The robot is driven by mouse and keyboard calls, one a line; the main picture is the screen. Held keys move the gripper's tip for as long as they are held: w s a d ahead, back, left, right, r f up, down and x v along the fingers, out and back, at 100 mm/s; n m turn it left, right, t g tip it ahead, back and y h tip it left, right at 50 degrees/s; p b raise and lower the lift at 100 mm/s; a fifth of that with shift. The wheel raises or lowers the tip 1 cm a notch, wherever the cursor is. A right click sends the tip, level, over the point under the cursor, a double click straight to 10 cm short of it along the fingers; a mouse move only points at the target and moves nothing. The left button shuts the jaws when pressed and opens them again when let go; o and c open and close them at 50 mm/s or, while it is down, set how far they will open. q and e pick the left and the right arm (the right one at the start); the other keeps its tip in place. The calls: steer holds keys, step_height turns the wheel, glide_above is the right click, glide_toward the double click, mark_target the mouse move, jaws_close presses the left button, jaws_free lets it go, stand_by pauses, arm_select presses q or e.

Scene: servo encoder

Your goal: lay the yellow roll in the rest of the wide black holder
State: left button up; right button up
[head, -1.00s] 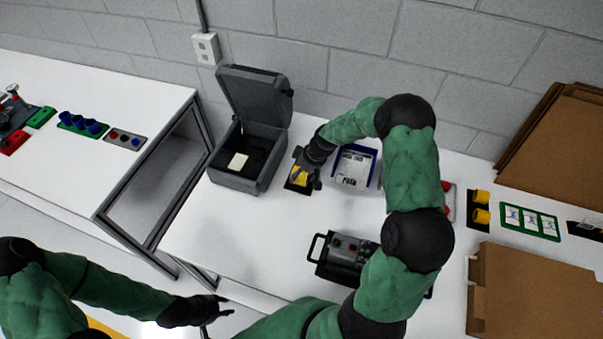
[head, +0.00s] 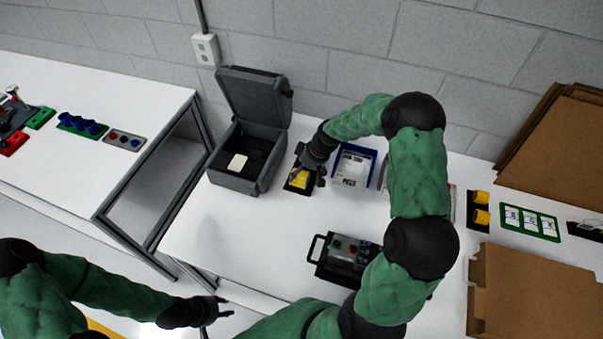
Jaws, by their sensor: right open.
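A yellow roll (head: 299,180) sits on a small black holder (head: 289,187) just right of the grey case. My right gripper (head: 312,176) is open, over the right side of this holder and close to the roll. The gripper hides part of both, so I cannot tell exactly how the roll sits in the rest. Another black holder (head: 477,226) at the right bears two yellow rolls (head: 481,207). My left gripper (head: 227,306) is empty at the front edge of the table, with its fingers apart.
An open grey case (head: 232,181) stands left of the small holder. A blue-rimmed bin (head: 355,168) stands just right of it. A black-handled device (head: 345,254) is in front. Cardboard boxes (head: 530,290) are at right. The table's front left is clear.

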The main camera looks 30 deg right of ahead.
steer(key=v, duration=0.9)
steer(key=shift+r, duration=0.15)
